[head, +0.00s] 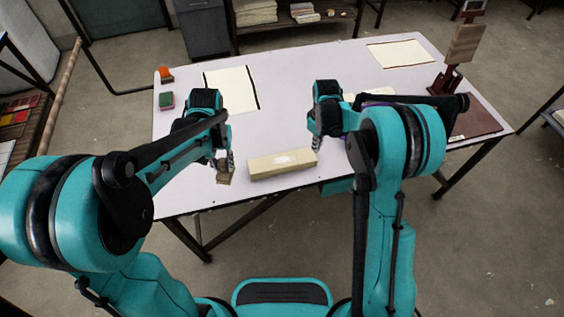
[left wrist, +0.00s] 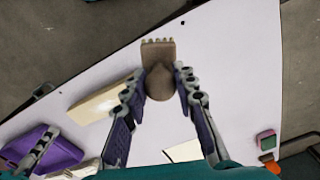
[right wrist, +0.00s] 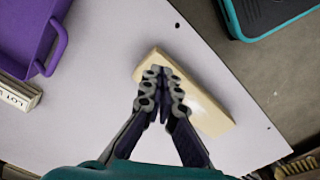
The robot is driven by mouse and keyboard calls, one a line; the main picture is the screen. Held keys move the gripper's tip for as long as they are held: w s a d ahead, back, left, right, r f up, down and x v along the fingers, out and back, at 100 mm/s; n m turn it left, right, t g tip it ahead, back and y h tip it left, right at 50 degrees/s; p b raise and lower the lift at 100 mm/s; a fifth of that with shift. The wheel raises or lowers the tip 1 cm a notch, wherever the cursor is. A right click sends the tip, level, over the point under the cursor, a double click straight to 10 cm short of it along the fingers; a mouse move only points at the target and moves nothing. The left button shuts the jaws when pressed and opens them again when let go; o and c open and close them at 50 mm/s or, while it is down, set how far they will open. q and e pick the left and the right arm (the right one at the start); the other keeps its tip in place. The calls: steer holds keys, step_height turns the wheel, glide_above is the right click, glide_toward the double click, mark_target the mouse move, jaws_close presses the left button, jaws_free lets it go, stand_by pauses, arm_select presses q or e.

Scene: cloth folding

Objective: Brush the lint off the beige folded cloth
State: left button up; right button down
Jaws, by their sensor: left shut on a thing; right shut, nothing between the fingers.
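The beige folded cloth (head: 263,168) lies as a long flat block near the table's front edge, with a whitish patch on top; single lint bits are too small to tell. It also shows in the left wrist view (left wrist: 102,100) and the right wrist view (right wrist: 208,112). My left gripper (head: 226,160) is shut on a brown brush (left wrist: 158,80), its bristles pointing away from the fingers. The brush is left of the cloth in the head view and apart from it. My right gripper (right wrist: 164,92) is shut and empty; its fingertips overlap one end of the cloth in the right wrist view.
A purple tray (right wrist: 25,35) and a small lettered box (right wrist: 18,92) lie beyond the right gripper. A dark-edged cream sheet (head: 232,85), a red-green block (head: 166,100) and an orange item (head: 165,74) are at back left. A stand (head: 446,80) is at right.

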step_height(320, 180, up, 12)
stand_by(0.6)
